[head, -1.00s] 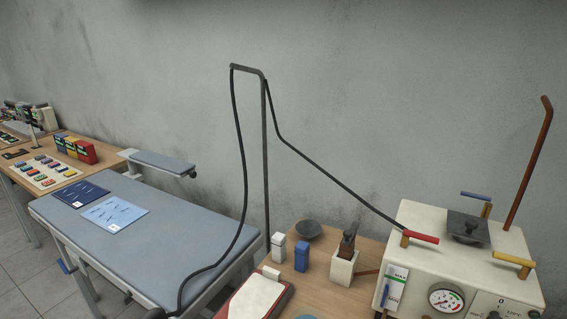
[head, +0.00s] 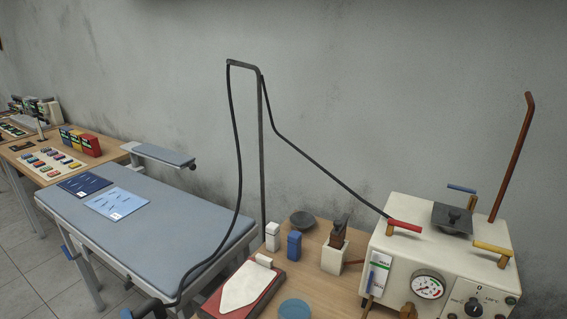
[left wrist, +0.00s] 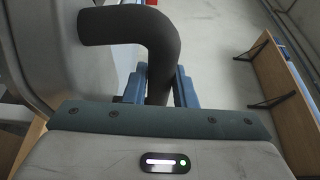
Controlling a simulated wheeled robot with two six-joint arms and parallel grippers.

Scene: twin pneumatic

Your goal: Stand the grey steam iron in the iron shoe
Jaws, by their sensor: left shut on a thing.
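The grey steam iron shows in the left wrist view as a large grey body (left wrist: 35,50) at the left with a thick dark curved handle (left wrist: 150,30). My left gripper (left wrist: 160,88) has its blue fingers shut on this handle. In the head view only a dark piece of what looks like the iron's handle (head: 150,307) shows at the bottom edge; a black hose runs to it. What looks like the iron shoe, a red-edged tray with a pale iron-shaped plate (head: 245,287), lies on the wooden table and looks empty. My right gripper is not in view.
A padded grey board (head: 160,230) is at the left. A thin stand (head: 261,150) carries the hose. Near the shoe are small canisters (head: 294,244), a blue disc (head: 294,309) and a white holder (head: 335,257). A white boiler (head: 390,245) stands at the right.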

